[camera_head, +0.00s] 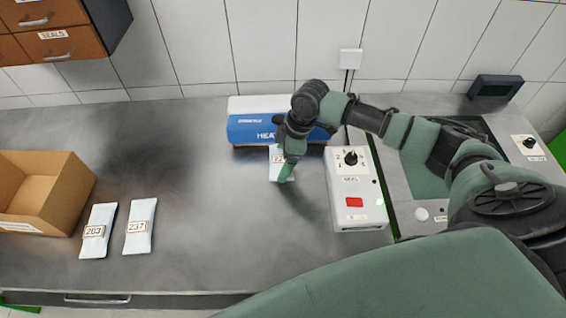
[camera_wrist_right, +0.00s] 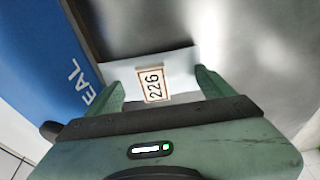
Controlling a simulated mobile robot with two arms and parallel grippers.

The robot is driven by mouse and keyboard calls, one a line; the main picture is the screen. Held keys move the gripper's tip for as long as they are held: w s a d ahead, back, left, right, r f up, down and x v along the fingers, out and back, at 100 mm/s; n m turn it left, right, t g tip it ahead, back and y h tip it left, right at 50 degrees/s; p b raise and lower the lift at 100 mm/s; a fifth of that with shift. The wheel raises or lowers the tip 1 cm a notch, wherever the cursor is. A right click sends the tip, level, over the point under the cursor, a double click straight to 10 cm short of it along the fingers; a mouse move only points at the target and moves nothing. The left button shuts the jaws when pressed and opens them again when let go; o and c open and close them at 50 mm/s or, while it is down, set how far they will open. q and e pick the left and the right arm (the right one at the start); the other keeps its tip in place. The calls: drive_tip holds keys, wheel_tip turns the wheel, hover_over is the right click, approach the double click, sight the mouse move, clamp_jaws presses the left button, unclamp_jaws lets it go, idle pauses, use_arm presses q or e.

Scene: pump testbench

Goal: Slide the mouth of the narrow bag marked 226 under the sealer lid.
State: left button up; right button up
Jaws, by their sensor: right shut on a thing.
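The narrow white bag marked 226 (camera_head: 274,172) lies close in front of the heat sealer with its blue lid (camera_head: 252,129), partly hidden by my right arm. My right gripper (camera_head: 284,170) is at the bag, pointing down. In the right wrist view the bag (camera_wrist_right: 180,62) with its label is between the two green fingers of my right gripper (camera_wrist_right: 160,87), which is shut on it. The blue lid (camera_wrist_right: 35,60) is on the left there. I cannot tell whether the bag's mouth is under the lid. My left gripper is not in view.
Two white bags marked 203 (camera_head: 98,231) and 237 (camera_head: 140,226) lie on the steel bench (camera_head: 200,190) at the left, beside an open cardboard box (camera_head: 40,195). A control box (camera_head: 358,190) with a knob and red button stands right of my gripper. The bench's middle is clear.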

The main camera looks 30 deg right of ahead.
drive_tip(key=shift+w, duration=0.2)
drive_tip(key=o, duration=1.6)
drive_tip(key=shift+d, duration=0.1)
drive_tip(key=shift+r, duration=0.15)
drive_tip(key=b+v, duration=0.1)
drive_tip(key=v, duration=0.5)
drive_tip(key=shift+d+r, duration=0.1)
drive_tip(key=shift+r, duration=0.1)
drive_tip(key=shift+s+d+r, duration=0.1)
drive_tip(key=shift+s+r, duration=0.1)
drive_tip(key=shift+r, duration=0.4)
drive_tip(key=shift+f, duration=0.1)
